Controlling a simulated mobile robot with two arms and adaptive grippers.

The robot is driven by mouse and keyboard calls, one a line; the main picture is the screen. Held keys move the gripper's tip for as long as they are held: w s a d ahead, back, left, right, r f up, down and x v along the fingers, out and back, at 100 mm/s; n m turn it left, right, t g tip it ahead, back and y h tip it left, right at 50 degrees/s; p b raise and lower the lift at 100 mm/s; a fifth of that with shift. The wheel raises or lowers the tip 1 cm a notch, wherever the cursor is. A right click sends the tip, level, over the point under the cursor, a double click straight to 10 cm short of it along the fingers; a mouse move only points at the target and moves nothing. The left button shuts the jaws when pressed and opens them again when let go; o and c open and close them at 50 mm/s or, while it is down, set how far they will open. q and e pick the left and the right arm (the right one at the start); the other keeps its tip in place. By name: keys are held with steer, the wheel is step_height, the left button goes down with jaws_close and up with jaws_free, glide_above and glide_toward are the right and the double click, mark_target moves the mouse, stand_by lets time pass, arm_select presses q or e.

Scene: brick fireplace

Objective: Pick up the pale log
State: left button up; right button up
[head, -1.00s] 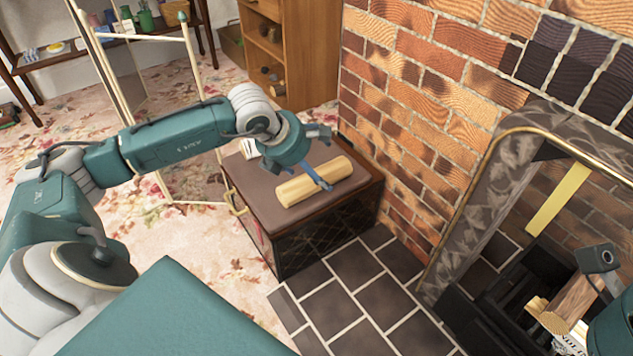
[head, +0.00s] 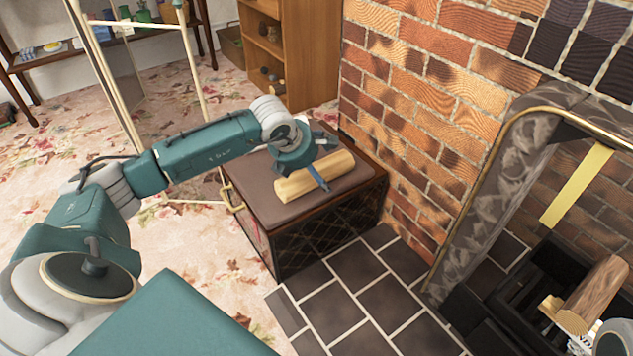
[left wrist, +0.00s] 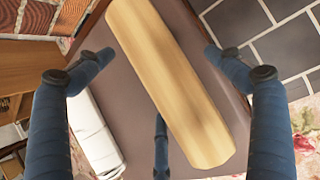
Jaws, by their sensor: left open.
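The pale log (head: 338,170) lies diagonally on the brown padded top of a low chest (head: 245,182). It fills the middle of the left wrist view (left wrist: 170,80). My left gripper (head: 319,178) is over the log, with one blue finger reaching down across its near side. In the left wrist view, the open blue fingers (left wrist: 158,52) stand on either side of the log, with clear gaps. A third finger shows below, beside the log. Some of the far side is hidden in the head view. Only a grey piece, likely of my right arm, shows at the lower right corner.
A brick wall (head: 410,80) rises close behind the chest, and the fireplace with a brown log (head: 600,285) is at right. A white paper-like item (left wrist: 98,130) lies beside the pale log. A folding screen and shelf unit (head: 300,50) stand behind.

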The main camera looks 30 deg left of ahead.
arm_select(q)
steer(key=shift+w+f, duration=0.15)
steer(key=shift+f, duration=0.1)
steer(key=shift+r, duration=0.1)
steer(key=c, duration=1.7)
